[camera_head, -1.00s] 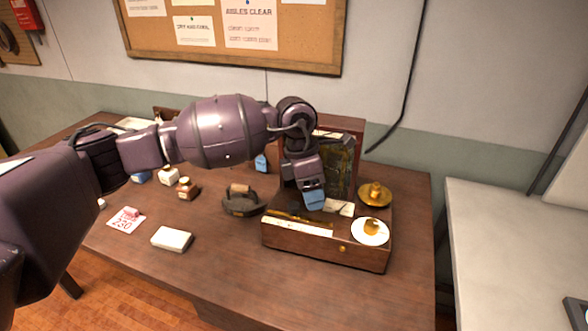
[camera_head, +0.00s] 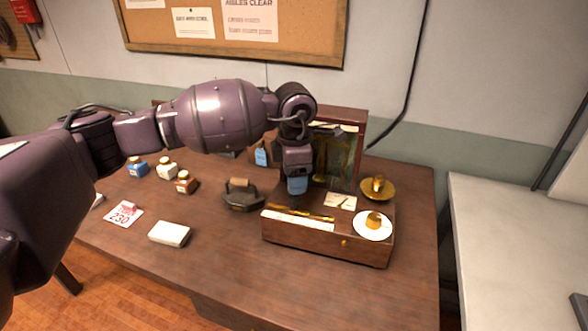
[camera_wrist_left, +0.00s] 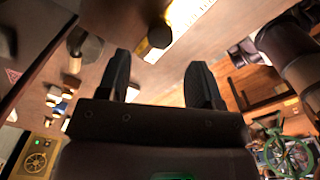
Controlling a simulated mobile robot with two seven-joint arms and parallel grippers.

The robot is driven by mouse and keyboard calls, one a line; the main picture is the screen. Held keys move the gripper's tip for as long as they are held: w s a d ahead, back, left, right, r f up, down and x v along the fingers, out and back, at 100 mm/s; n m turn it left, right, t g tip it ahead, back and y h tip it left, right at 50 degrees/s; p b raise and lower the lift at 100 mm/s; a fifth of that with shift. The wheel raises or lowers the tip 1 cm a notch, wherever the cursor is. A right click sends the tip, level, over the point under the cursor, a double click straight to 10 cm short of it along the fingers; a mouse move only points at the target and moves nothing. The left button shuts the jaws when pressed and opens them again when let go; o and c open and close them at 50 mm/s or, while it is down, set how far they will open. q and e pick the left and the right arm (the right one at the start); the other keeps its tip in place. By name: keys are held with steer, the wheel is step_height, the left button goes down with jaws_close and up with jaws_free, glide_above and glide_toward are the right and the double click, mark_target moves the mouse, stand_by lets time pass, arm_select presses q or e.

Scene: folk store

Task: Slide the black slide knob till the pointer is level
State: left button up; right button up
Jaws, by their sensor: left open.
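A wooden box scale (camera_head: 330,247) stands on the table, with a brass rail (camera_head: 318,216) and a white strip along its front. The black slide knob (camera_wrist_left: 160,36) shows in the left wrist view beside the white strip, just beyond the fingertips and between their lines. In the head view my gripper hides most of it. A white dial card (camera_head: 341,201) with a dark pointer lies on the box top; its exact tilt is too small to tell. My left gripper (camera_head: 295,203) points down above the rail's left part, fingers apart; they also show in the left wrist view (camera_wrist_left: 160,75).
A white pan (camera_head: 362,234) with a brass piece sits at the box's front right, a brass pan (camera_head: 388,193) behind it. The raised lid (camera_head: 360,150) stands behind my gripper. A flat iron (camera_head: 241,202) sits close left. A white block (camera_head: 170,234) lies front left.

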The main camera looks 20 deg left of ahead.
mark_target(295, 197)
arm_select(q)
steer(key=shift+f+b, duration=1.1)
steer(key=shift+f, duration=1.9)
arm_select(e)
steer(key=f, duration=0.3)
steer(key=shift+w+a+f, duration=0.1)
steer(key=shift+a+f, duration=0.1)
steer(key=shift+a, duration=0.15)
steer(key=shift+f, duration=0.1)
arm_select(q)
steer(key=c, duration=0.7)
